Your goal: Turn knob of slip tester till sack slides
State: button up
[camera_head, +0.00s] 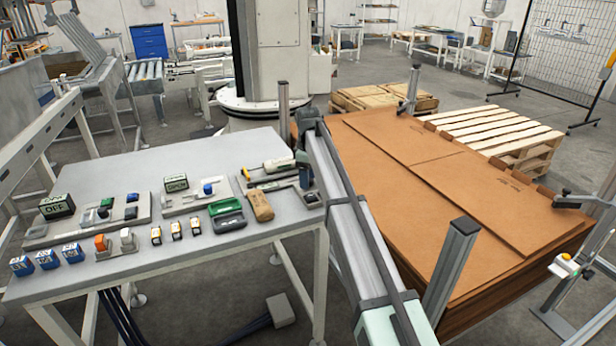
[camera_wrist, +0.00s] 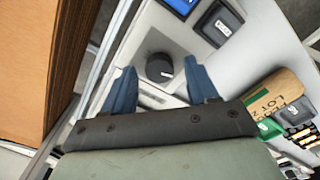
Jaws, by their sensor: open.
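A round black knob (camera_wrist: 160,67) stands on a light grey base plate (camera_wrist: 152,98) in the wrist view. I take it to be the slip tester's knob. My gripper (camera_wrist: 160,78) is open, its two blue fingers on either side of the knob in the picture, with visible gaps; I cannot tell the height between them. In the head view my gripper (camera_head: 305,176) is over the table's right end and partly hides the knob. A small tan sack (camera_head: 258,206) lies left of it; it also shows in the wrist view (camera_wrist: 274,92), marked "LOT".
The grey table (camera_head: 190,249) holds a green-lined case (camera_head: 228,214), an "OPEN" display (camera_head: 176,184), an "OFF" display (camera_head: 57,207) and several blue cubes (camera_head: 46,260). A tall stack of brown sheets (camera_head: 400,160) with grey posts stands close on the right.

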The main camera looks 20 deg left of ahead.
jog(key=shift+c, duration=0.3)
jog(key=c, duration=1)
jog(key=shift+m, duration=0.4)
jog(key=m, duration=0.7)
jog(key=shift+w, duration=0.15)
jog(key=m, duration=0.4)
jog(key=shift+d+m, duration=0.1)
jog(key=shift+m, duration=1.8)
